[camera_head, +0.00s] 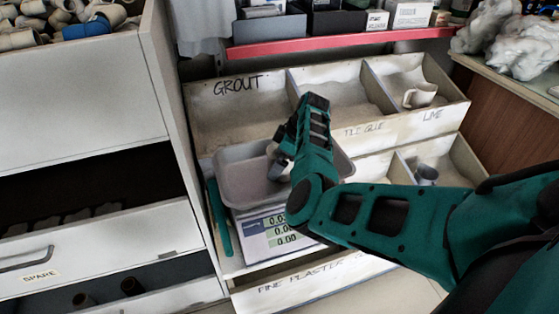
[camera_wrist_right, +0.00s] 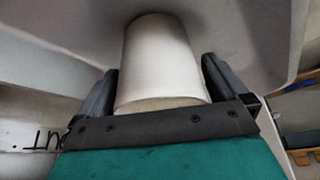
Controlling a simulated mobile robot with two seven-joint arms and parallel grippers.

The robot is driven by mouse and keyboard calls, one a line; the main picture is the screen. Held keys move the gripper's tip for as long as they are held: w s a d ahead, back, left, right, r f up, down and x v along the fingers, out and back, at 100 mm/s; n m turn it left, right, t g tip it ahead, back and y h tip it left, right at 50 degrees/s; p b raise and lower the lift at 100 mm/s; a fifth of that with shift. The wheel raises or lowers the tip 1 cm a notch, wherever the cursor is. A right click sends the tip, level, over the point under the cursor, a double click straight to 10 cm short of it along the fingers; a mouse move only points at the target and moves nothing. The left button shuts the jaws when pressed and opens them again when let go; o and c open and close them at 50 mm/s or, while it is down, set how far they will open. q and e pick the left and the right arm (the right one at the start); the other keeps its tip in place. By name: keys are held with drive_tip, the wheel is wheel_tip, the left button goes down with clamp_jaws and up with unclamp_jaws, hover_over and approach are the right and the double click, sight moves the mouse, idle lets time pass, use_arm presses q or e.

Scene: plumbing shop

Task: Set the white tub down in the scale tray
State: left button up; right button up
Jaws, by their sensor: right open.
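The scale tray (camera_head: 237,185) is a shallow pale-grey pan on top of the scale (camera_head: 278,232). My right gripper (camera_head: 277,165) is down over the tray. In the right wrist view the white tub (camera_wrist_right: 160,55) is between the two fingers of my right gripper (camera_wrist_right: 158,80), with narrow gaps at its sides; the jaws are open. The tub appears to be against the tray surface, but its contact is hidden. In the head view only a small pale part of the tub (camera_head: 272,149) shows beside the gripper. My left gripper is out of view.
Open bins labelled grout (camera_head: 237,110) and lime stand behind the scale; a white mug (camera_head: 420,95) is in the lime bin and a grey cup (camera_head: 426,174) below it. A red shelf edge (camera_head: 340,42) runs above. A drawer cabinet (camera_head: 80,110) stands left.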

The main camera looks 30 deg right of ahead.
drive_tip(key=p+v, duration=0.4)
drive_tip(key=v, duration=0.6)
drive_tip(key=shift+d+r, duration=0.1)
drive_tip(key=shift+r, duration=0.05)
drive_tip(key=s+d+m+t+h, duration=0.3)
drive_tip(key=s+d+t+h, duration=0.1)
drive_tip(key=h, duration=0.2)
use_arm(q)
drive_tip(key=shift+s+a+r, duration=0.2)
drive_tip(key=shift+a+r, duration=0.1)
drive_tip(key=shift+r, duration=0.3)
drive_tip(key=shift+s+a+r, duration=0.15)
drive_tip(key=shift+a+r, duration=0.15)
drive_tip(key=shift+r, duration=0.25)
use_arm(e)
drive_tip(key=s+a+f+m+t+y, duration=0.1)
drive_tip(key=s+a+f+y, duration=0.1)
drive_tip(key=s+a, duration=0.3)
drive_tip(key=s+a+f+m+t+y, duration=0.1)
drive_tip(key=s+a, duration=0.5)
drive_tip(key=a, duration=0.6)
drive_tip(key=s+a+f+t+y, duration=0.1)
drive_tip(key=s+a+f, duration=0.3)
drive_tip(key=a, duration=0.5)
drive_tip(key=shift+s+a+f+m+y, duration=0.35)
drive_tip(key=shift+s+y, duration=0.55)
drive_tip(key=shift+s, duration=0.35)
drive_tip(key=shift+r, duration=0.1)
